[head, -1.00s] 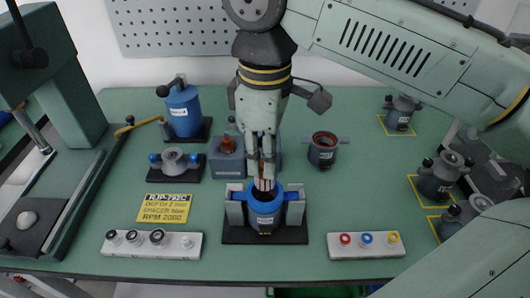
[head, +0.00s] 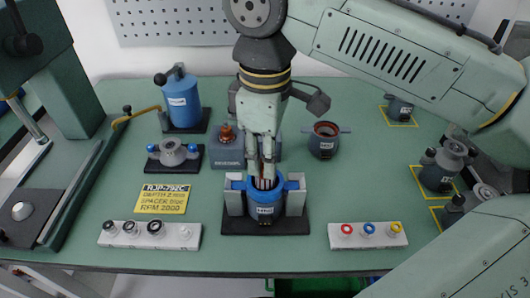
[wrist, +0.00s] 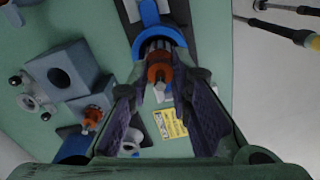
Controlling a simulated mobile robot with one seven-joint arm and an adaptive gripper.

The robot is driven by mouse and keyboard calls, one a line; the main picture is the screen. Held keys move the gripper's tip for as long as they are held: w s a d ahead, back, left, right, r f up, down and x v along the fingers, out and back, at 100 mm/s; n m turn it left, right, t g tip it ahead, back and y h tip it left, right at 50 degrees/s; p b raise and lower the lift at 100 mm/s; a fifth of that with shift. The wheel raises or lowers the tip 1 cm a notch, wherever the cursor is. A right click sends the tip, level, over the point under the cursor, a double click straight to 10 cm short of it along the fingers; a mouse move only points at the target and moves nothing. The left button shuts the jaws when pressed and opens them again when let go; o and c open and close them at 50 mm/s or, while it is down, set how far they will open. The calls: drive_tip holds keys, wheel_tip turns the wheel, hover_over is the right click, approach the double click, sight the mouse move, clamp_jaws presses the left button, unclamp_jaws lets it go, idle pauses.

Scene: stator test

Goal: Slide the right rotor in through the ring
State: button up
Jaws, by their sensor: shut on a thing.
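My gripper (head: 264,180) is shut on a rotor (head: 266,183) and points down over the stator at the bench front. In the wrist view the rotor (wrist: 159,68) shows a copper-orange winding and a grey ribbed body between my fingers.
Behind stands a grey-blue block (head: 228,153) with another copper-topped rotor (head: 227,134). A dark open cup (head: 323,142) is right of it. White trays of small rings lie front left (head: 180,238) and front right (head: 390,240). A yellow sign (head: 162,199) lies left.

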drive_tip(key=shift+f, duration=0.1)
drive_tip(key=shift+f+b, duration=0.4)
drive_tip(key=shift+f, duration=0.5)
drive_tip(key=o, duration=1)
drive_tip(key=shift+r, duration=0.1)
wheel_tip(320, 180, up, 12)
drive_tip(key=shift+f, duration=0.1)
